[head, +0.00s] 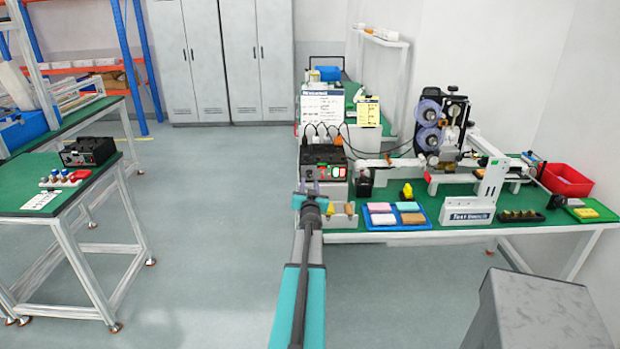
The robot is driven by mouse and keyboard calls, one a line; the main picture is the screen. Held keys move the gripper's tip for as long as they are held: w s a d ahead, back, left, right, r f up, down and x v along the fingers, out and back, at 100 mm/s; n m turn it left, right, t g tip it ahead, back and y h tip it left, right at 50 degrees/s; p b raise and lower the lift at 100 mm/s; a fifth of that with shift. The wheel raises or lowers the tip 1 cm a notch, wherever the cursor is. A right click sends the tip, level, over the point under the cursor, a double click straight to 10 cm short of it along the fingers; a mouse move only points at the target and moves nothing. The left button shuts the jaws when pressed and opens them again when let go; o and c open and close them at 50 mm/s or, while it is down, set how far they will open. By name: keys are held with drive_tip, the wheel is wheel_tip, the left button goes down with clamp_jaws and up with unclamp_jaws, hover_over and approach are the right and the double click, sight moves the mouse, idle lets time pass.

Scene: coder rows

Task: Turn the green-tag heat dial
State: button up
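A black control box (323,158) stands at the left end of the right-hand green bench. A small green patch (336,171) and a red mark show on its front at the lower right. The separate dials are too small to make out, so I cannot tell which one has the green tag. My gripper (311,187) is at the end of my teal arm, just in front of and below the box in the picture. It covers part of the area under the box front. I see no contact with a dial. Its fingers are too small to tell their opening.
Another black box (88,151) sits on the left bench. Open floor (205,230) lies between the benches.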

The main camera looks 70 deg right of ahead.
sight(309, 176)
drive_tip(key=shift+p+x, duration=0.5)
drive_tip(key=shift+x, duration=2.1)
drive_tip(key=shift+a, duration=0.1)
